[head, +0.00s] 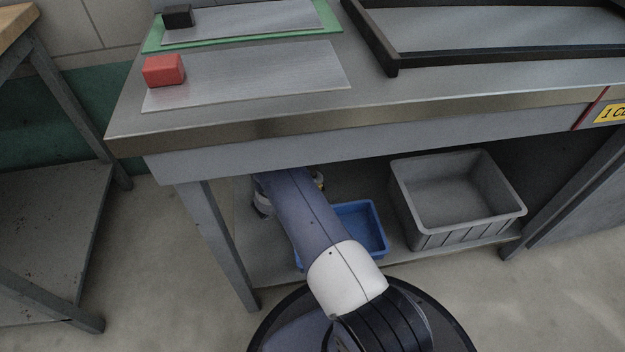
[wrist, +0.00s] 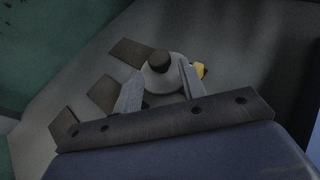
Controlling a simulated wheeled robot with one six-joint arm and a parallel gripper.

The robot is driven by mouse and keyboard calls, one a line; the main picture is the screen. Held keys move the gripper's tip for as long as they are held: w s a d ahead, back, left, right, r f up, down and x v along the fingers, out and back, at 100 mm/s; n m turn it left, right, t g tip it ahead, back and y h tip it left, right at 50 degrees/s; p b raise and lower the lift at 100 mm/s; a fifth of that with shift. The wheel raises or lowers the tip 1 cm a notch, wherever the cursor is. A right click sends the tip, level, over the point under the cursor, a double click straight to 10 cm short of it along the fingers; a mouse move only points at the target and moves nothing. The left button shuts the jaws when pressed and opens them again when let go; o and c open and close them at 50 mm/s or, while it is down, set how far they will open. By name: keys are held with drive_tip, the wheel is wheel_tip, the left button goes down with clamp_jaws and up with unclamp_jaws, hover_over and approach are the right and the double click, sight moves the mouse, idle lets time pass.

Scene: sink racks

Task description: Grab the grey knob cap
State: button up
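In the wrist view, a light grey round piece (wrist: 160,79) with a dark knob (wrist: 159,62) on top looks like the grey knob cap. My gripper (wrist: 160,67) is open, with one finger on the left of this piece and one on the right. The right finger overlaps its edge in the picture; I cannot tell whether it touches.
Beside the cap lie a yellow item (wrist: 200,70) and flat brown squares (wrist: 130,52). The lower shelf holds a blue bin (head: 366,222) and a grey crate (head: 458,190). The tabletop edge (head: 300,121) overhangs my arm; a table leg (head: 222,245) stands left of it.

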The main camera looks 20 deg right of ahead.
drive_tip(key=b+x, duration=0.2)
drive_tip(key=x, duration=0.2)
drive_tip(key=shift+f, duration=0.15)
drive_tip(key=c, duration=0.7)
